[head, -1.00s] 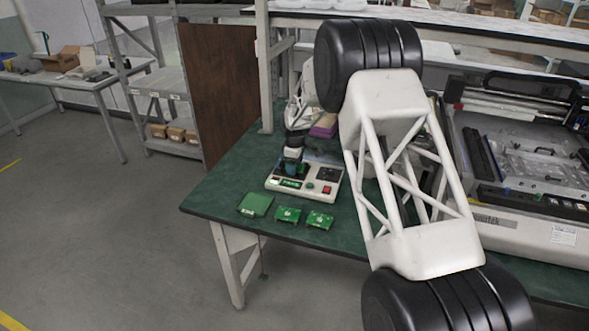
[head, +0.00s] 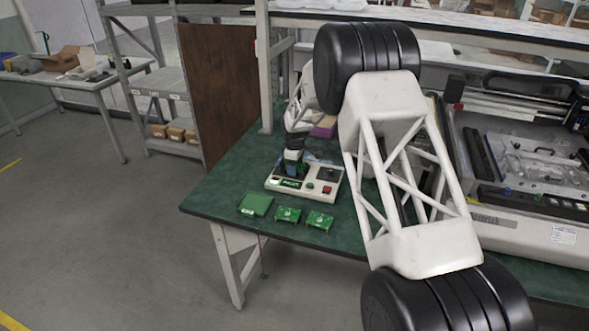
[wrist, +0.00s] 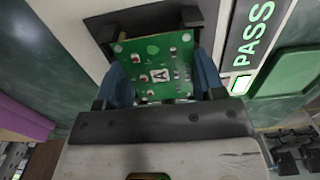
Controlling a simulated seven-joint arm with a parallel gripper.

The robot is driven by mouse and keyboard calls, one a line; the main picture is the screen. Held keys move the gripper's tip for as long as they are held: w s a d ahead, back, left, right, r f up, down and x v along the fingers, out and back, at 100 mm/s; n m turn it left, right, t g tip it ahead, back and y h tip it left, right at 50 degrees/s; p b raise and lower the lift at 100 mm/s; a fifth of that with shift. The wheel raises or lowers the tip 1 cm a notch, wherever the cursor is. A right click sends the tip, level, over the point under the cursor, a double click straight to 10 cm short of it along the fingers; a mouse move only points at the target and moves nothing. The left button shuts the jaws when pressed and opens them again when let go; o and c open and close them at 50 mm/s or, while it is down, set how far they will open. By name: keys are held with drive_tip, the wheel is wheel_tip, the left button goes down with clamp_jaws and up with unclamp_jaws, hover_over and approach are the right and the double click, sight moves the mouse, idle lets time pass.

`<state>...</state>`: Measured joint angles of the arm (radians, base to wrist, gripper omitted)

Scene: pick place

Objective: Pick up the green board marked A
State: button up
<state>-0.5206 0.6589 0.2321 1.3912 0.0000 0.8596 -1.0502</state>
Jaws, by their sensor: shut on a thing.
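The green board marked A (wrist: 155,58) sits between the blue fingers of my gripper (wrist: 160,78) in the wrist view, its A label facing the camera. My gripper is shut on it. The board's far edge overlaps a dark recess (wrist: 112,27) in the white test device; I cannot tell whether it touches the recess. In the head view my gripper (head: 292,169) is low over the white test device (head: 326,174), and the held board cannot be made out.
A PASS label (wrist: 255,28) and a green panel (wrist: 292,45) lie right of the recess. A flat green piece (head: 256,204) and two small green boards (head: 288,215) (head: 319,220) lie in front of the device on the green table (head: 225,190). A large machine (head: 520,160) stands right.

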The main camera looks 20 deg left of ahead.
drive_tip(key=shift+r, duration=0.15)
drive_tip(key=shift+r, duration=2.8)
